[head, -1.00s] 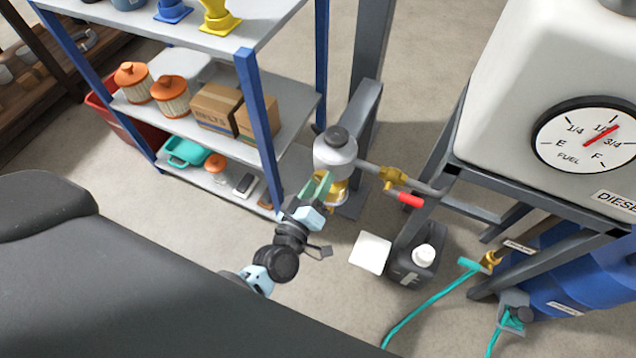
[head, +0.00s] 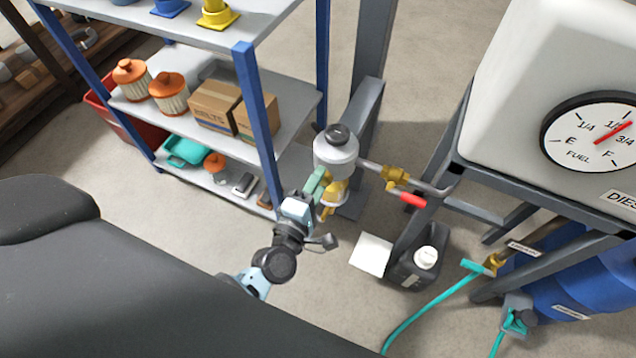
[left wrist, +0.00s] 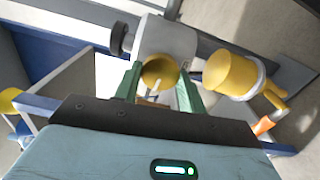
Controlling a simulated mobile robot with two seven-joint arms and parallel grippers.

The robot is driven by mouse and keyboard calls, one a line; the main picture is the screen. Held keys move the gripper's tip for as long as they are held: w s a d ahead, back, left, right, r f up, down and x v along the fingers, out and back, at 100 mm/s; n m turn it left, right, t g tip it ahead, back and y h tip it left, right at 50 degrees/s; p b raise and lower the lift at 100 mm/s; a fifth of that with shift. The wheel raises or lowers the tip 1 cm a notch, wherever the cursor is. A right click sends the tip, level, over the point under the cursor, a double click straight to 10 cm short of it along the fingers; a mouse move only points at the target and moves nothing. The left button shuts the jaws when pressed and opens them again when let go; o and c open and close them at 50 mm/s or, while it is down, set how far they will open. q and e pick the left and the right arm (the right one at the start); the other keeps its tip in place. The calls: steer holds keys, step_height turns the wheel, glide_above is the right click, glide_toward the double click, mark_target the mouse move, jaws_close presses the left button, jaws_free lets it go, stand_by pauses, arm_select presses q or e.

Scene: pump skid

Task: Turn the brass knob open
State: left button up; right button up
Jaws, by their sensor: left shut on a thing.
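The brass knob (left wrist: 160,72) shows in the left wrist view as a round brass face between my two green fingers, against the grey filter head (left wrist: 168,40). My left gripper (left wrist: 159,76) is shut on it. In the head view my left gripper (head: 319,182) reaches the filter unit from the lower left, and its fingers hide the knob. The grey filter head (head: 336,149) has a black cap on top, with a yellow bowl (head: 333,191) below it. The bowl is beside the fingers in the left wrist view (left wrist: 230,75). My right gripper is not in view.
A shelf with a blue post (head: 257,125) stands close left of my left arm. A pipe with a brass valve (head: 394,176) and red lever (head: 413,200) runs right from the filter. A dark jug (head: 418,267) and white pad (head: 371,254) are on the floor below.

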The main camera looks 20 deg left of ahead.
arm_select(q)
steer(key=shift+n, duration=0.5)
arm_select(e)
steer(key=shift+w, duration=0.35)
arm_select(q)
steer(key=o, duration=1)
steer(key=shift+c, duration=0.2)
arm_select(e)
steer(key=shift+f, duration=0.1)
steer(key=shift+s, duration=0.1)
arm_select(q)
steer(key=s, duration=0.7)
steer(key=shift+s, duration=0.4)
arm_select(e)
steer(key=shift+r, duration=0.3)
arm_select(q)
steer(key=shift+a, duration=0.1)
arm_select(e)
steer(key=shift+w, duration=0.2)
